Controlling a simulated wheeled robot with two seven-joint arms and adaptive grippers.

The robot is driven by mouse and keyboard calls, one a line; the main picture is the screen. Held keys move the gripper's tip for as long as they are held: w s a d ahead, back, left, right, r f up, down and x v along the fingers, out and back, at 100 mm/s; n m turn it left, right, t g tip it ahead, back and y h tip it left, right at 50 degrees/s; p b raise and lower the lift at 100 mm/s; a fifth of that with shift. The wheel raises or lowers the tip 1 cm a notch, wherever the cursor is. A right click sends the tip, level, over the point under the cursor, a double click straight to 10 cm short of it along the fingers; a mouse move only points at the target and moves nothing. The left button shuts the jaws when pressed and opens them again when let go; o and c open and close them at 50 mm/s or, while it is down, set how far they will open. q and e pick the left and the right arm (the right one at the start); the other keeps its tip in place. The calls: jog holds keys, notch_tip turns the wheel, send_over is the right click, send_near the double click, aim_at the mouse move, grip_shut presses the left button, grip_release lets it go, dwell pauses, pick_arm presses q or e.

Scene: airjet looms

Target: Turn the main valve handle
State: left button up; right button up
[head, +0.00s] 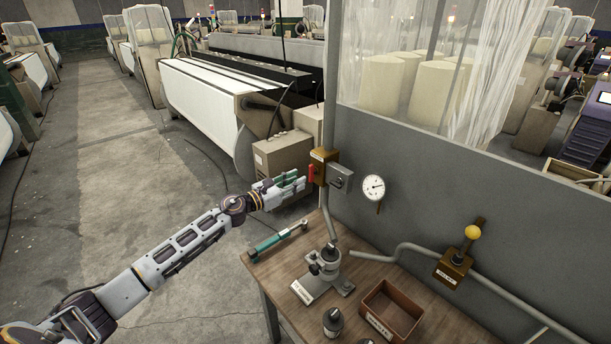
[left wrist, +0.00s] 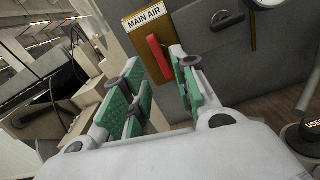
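The main valve is a brass-coloured box (head: 322,165) on the post at the panel's left end. It shows in the left wrist view with a "MAIN AIR" label (left wrist: 146,19). Its red handle (head: 311,174) also shows in the left wrist view (left wrist: 158,57), slanting down to the right. My left gripper (head: 300,181) is open, its green-padded fingers pointing at the handle. In the left wrist view (left wrist: 155,65) the handle appears between the fingertips, closer to the right one. I cannot tell whether they touch. My right gripper is not in view.
A grey switch box (head: 341,179) and a gauge (head: 373,187) sit right of the valve. Below is a wooden bench (head: 275,262) with a green-handled tool (head: 277,241), a metal stand (head: 323,276) and a brown tray (head: 392,309). A yellow-knobbed valve (head: 456,262) is farther right.

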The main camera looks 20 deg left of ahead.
aim_at(309, 174)
pick_arm(q)
jog(key=shift+p+x, duration=0.45)
jog(key=shift+x, duration=1.95)
jog(key=shift+c, duration=0.3)
grip_shut()
